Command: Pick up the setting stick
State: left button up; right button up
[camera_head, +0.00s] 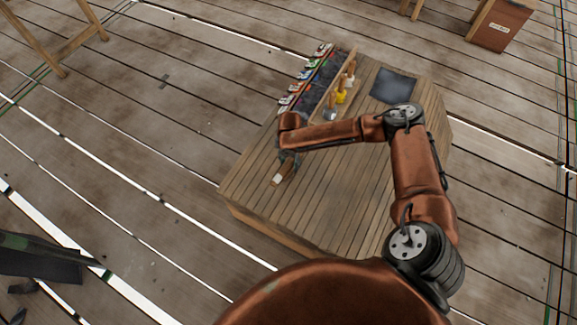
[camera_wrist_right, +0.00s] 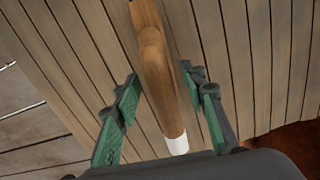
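The setting stick is a brown wooden rod with a white end. In the head view the stick (camera_head: 283,171) lies near the left edge of the wooden table, under my right gripper (camera_head: 287,158). In the right wrist view the stick (camera_wrist_right: 154,62) runs between the two green-padded fingers of the right gripper (camera_wrist_right: 162,112), its white end nearest my palm. The fingers are spread, with a gap on both sides of the stick.
The wooden table (camera_head: 330,210) has a clear front half. A wooden rack (camera_head: 334,84) with handled tools and a row of small coloured items stand at its back left. A dark square mat (camera_head: 393,86) lies at the back right. A brown box (camera_head: 499,25) stands beyond.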

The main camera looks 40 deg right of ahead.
jog(key=shift+c, duration=0.4)
grip_shut()
jog(key=shift+r, duration=0.1)
